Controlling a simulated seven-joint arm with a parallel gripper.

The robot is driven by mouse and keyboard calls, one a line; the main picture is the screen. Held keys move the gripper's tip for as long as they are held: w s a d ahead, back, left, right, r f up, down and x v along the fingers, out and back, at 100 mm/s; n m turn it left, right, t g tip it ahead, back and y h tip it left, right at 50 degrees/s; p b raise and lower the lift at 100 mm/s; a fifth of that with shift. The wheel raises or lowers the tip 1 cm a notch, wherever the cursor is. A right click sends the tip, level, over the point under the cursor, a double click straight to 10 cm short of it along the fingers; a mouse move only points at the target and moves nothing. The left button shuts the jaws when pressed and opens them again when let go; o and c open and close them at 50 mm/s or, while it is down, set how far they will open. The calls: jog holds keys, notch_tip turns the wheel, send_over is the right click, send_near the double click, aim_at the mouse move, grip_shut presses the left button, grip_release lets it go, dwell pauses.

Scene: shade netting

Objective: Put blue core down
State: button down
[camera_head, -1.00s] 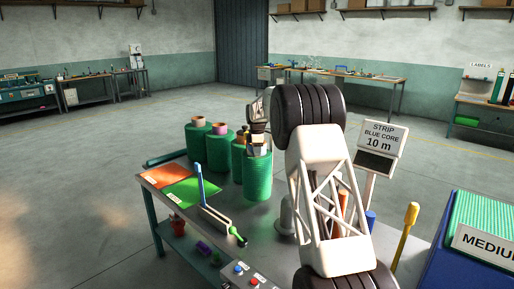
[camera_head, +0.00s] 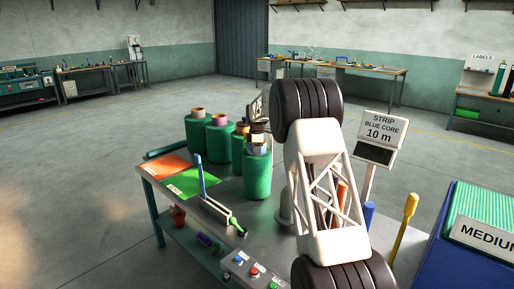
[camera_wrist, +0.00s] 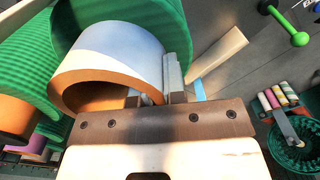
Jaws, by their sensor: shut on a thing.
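My gripper (camera_head: 258,139) is at the top of the front green netting roll (camera_head: 257,175). In the wrist view my gripper (camera_wrist: 152,97) is shut on the wall of a core (camera_wrist: 122,50), a tube with a pale bluish outside and an orange-brown inside. Green netting (camera_wrist: 160,15) shows around and behind that core. In the head view the front roll is upright over the grey table; I cannot tell whether its base touches. My white arm hides part of the table to its right.
Several green rolls with orange or purple cores (camera_head: 219,119) stand close behind and left. Orange (camera_head: 163,166) and green sheets (camera_head: 192,183) lie left. A sign (camera_head: 382,129) reads "STRIP BLUE CORE 10 m". A blue bin (camera_head: 440,240) stands right.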

dwell(0.4)
jog(key=c, duration=1.6)
grip_release()
jog(key=shift+f, duration=0.1)
jog(key=o, duration=0.4)
notch_tip(320, 180, up, 12)
jog(key=shift+r, duration=0.15)
